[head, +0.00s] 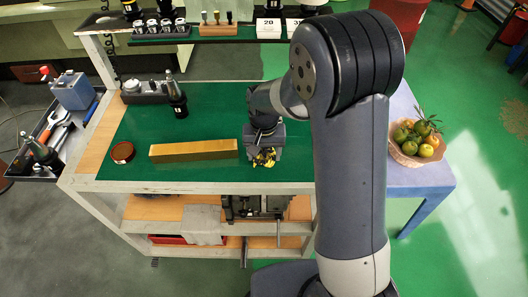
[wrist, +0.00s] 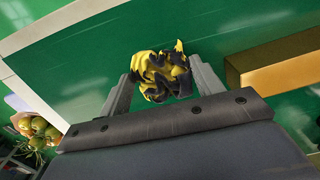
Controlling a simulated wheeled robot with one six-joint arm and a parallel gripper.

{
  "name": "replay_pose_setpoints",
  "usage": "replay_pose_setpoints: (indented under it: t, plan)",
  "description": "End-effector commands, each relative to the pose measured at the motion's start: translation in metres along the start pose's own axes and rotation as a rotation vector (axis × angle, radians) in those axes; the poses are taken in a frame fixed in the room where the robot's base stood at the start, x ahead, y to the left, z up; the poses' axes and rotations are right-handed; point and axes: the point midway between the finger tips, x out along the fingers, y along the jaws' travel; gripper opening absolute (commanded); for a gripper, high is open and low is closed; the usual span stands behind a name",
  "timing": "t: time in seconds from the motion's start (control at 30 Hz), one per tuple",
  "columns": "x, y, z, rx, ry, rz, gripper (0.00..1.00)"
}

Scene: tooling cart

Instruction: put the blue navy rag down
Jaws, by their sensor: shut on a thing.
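My gripper (head: 262,152) is over the front right part of the cart's green top (head: 215,115). It is shut on a crumpled yellow-and-dark cloth (wrist: 160,75), which sits between the two fingers in the wrist view. The cloth looks mostly yellow with dark, nearly black patches, not plain navy. In the head view only a small part of the cloth (head: 265,160) shows below my gripper. I cannot tell whether it touches the green top. No plain navy rag is clearly in view.
A brass bar (head: 194,150) lies just left of my gripper, with a small reddish round dish (head: 122,152) beyond it. A dark tool holder (head: 177,98) stands farther back. A fruit basket (head: 405,155) is on the blue side table at right. The green top's middle is clear.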

Motion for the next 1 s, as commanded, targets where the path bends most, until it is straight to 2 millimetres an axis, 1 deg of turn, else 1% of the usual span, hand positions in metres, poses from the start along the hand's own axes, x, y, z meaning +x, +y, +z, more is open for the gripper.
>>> replay_pose_setpoints:
  t: [0.13,0.17,0.43,0.67,0.77,0.87,1.0]
  plan:
    - [0.000,0.000,0.000,0.000,-0.001,0.000,0.44]
    - [0.000,0.000,0.000,0.000,-0.001,0.000,0.65]
    - [0.000,0.000,0.000,0.000,-0.001,0.000,0.87]
    - [0.000,0.000,0.000,0.000,0.000,0.000,0.88]
    - [-0.005,0.000,-0.001,0.000,0.002,-0.001,0.88]
    - [-0.018,0.000,-0.001,0.000,0.004,-0.002,0.88]
    - [-0.045,-0.001,-0.001,0.000,0.006,-0.002,0.88]
